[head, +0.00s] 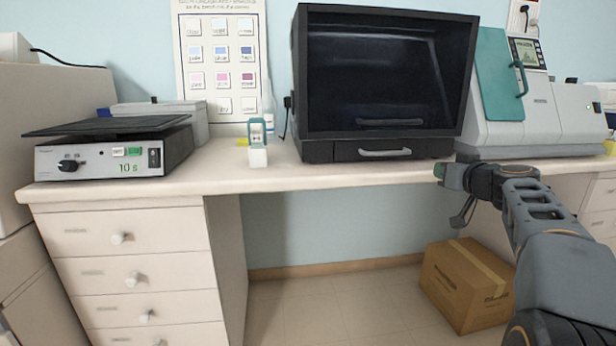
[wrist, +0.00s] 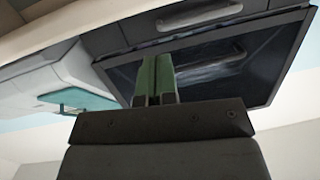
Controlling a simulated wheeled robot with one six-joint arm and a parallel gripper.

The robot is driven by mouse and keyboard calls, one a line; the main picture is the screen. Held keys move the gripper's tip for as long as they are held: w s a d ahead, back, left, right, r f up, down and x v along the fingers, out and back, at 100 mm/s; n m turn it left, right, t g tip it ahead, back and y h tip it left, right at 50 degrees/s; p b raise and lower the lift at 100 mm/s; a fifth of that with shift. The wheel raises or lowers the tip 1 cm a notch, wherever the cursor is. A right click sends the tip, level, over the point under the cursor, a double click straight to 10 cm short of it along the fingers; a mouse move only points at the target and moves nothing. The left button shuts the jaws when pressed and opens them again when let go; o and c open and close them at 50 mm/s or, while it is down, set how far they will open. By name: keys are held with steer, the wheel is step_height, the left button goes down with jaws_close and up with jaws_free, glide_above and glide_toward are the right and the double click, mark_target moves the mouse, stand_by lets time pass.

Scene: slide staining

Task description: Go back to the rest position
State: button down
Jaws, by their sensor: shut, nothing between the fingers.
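My gripper (head: 440,171) is at the right of the head view, at the front edge of the bench, below and to the right of the black-framed cabinet. In the wrist view its two green fingertips (wrist: 155,80) are together with nothing between them. My arm reaches in from the lower right of the head view.
The bench (head: 270,179) carries a dark glass-fronted cabinet (head: 385,75), a machine with a teal door (head: 500,75), a shaker with a dial (head: 100,155) and a small white-and-teal device (head: 257,145). A cardboard box (head: 466,285) stands on the floor under the bench.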

steer(key=s+a+r+g+y+p, duration=0.1)
steer(key=s+a+r+g+p, duration=0.2)
steer(key=s+a+p, duration=0.35)
steer(key=s+a+r+g+p, duration=0.3)
steer(key=a+g+p, duration=0.1)
steer(key=a+p, duration=0.5)
steer(key=s+a+r+g+h+p, duration=0.1)
steer(key=s+g+h+p, duration=0.1)
steer(key=s+p, duration=0.6)
steer(key=s+a+r+m+g+h+p, duration=0.1)
steer(key=s+g+h+p, duration=0.1)
steer(key=s+p, duration=0.7)
steer(key=shift+s+a+r+g+p, duration=0.2)
steer(key=shift+s+r+g+p, duration=0.15)
steer(key=shift+g+p, duration=0.45)
steer(key=c, duration=1.9)
jaws_free()
steer(key=shift+r, duration=0.1)
